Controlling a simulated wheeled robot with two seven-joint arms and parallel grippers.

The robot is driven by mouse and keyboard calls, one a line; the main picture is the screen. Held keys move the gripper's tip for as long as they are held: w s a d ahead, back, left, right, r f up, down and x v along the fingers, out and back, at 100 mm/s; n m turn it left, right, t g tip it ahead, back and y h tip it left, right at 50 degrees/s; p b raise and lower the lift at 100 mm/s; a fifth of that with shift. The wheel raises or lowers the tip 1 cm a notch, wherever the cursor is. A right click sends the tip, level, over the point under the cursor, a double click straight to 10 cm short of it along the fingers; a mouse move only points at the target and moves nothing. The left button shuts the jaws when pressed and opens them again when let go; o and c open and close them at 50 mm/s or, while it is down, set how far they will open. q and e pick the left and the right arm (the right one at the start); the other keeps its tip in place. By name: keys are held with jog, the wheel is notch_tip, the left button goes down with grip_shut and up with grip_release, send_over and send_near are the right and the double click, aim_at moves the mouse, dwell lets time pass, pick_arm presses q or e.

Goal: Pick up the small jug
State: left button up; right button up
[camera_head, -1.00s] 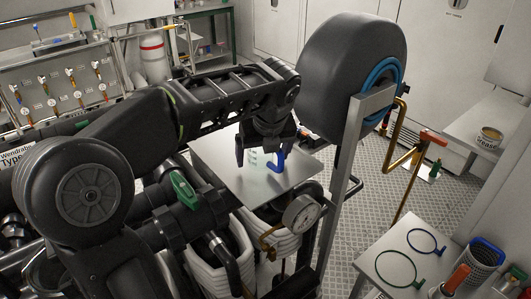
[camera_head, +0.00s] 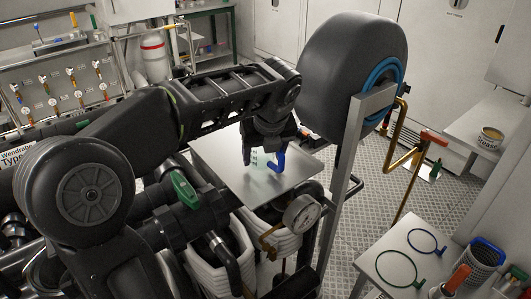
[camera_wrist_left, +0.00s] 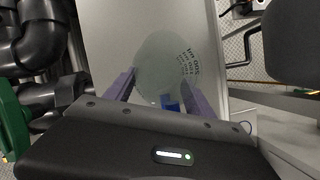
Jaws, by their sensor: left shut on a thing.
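The small jug (camera_head: 259,160) is translucent with a blue handle (camera_head: 277,162). It is at the metal shelf plate (camera_head: 233,187), in the middle of the head view, partly hidden by my gripper. My left gripper (camera_head: 263,154) reaches down from above and is shut on the jug. In the left wrist view the jug (camera_wrist_left: 163,65) shows its round clear body with printed markings, between the two purple fingers of my left gripper (camera_wrist_left: 160,90). I cannot tell whether the jug touches the plate. My right gripper is not in view.
A large black wheel-like body (camera_head: 350,75) with a blue ring stands just right of the plate, beside a grey upright post (camera_head: 352,160). A pressure gauge (camera_head: 302,214) and black pipes lie below the plate. A small table (camera_head: 381,262) with rings stands at the lower right.

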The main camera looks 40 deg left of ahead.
pick_arm(q)
notch_tip(320, 180, up, 10)
jog(key=p, duration=0.1)
jog(key=shift+p, duration=0.4)
dwell(0.6)
